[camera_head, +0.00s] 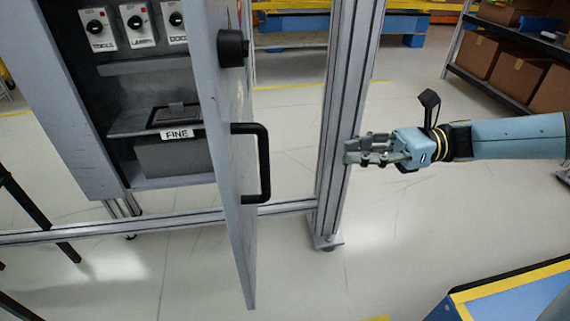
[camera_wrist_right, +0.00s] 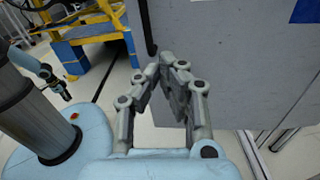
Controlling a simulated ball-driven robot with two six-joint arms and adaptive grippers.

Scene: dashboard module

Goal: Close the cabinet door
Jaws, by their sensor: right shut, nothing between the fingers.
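The grey cabinet (camera_head: 85,140) stands at the left of the head view. My right gripper (camera_head: 350,150) is to the right of the door, beside the metal post, apart from the handle. In the right wrist view, my right gripper (camera_wrist_right: 170,60) is shut and empty, with a large grey panel (camera_wrist_right: 230,70), seemingly the door, behind its fingertips.
An upright aluminium post (camera_head: 345,110) stands between the door and my right gripper in the head view. A low rail (camera_head: 180,222) runs across the front. Shelves with cardboard boxes (camera_head: 515,75) stand back right. A blue-yellow platform (camera_head: 510,295) is lower right.

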